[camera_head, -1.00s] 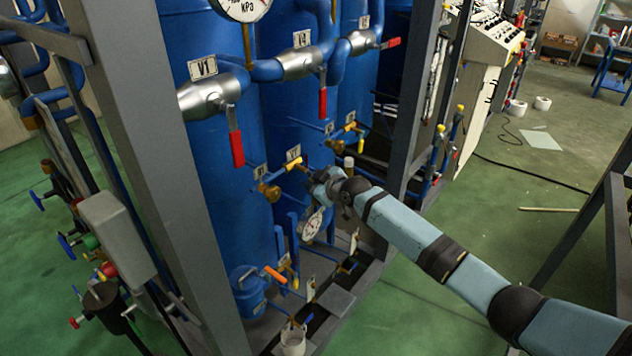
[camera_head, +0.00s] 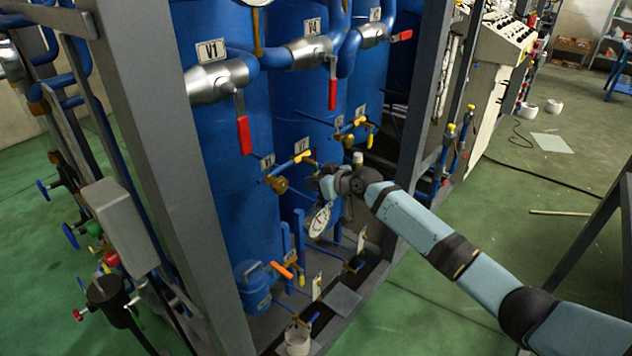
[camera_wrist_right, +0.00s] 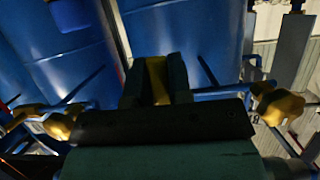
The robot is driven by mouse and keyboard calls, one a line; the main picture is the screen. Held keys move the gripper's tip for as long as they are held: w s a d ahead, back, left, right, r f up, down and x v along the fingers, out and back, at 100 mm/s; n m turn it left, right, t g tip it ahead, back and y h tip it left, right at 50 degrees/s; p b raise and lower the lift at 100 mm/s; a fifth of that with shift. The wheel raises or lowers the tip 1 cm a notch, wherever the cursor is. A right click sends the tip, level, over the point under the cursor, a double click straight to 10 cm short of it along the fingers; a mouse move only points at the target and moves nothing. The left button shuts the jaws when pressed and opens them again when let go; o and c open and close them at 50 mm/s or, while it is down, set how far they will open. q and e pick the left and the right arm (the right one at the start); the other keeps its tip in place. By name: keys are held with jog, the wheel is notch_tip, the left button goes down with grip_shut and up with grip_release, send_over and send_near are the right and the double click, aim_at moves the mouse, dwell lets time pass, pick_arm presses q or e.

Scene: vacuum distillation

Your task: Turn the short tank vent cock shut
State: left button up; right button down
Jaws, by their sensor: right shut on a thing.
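In the head view, small brass cocks stand out from the blue tanks. One brass cock (camera_head: 277,184) is low on the front tank, with a yellow lever (camera_head: 302,157) just right of it. Another cock (camera_head: 347,130) with a yellow lever sits farther back. My right gripper (camera_head: 314,174) is beside the front cocks. In the right wrist view, its dark fingers (camera_wrist_right: 156,82) are shut on a yellow lever (camera_wrist_right: 157,78); the wrist and fingers hide the cock's body. I cannot tell which labelled cock it belongs to. My left gripper is not in view.
A grey frame post (camera_head: 160,170) stands at the left front, another (camera_head: 430,90) right of the tanks. Red-handled valves (camera_head: 243,135) hang above. A dial gauge (camera_head: 320,219) is just below the gripper. The green floor at the right is mostly open.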

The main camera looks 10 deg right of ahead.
jog(key=c, duration=1)
grip_release()
jog(key=shift+c, duration=0.2)
jog(key=b+v, duration=0.1)
jog(key=v, duration=1.3)
jog(key=shift+w+a, duration=0.1)
jog(key=shift+a, duration=0.05)
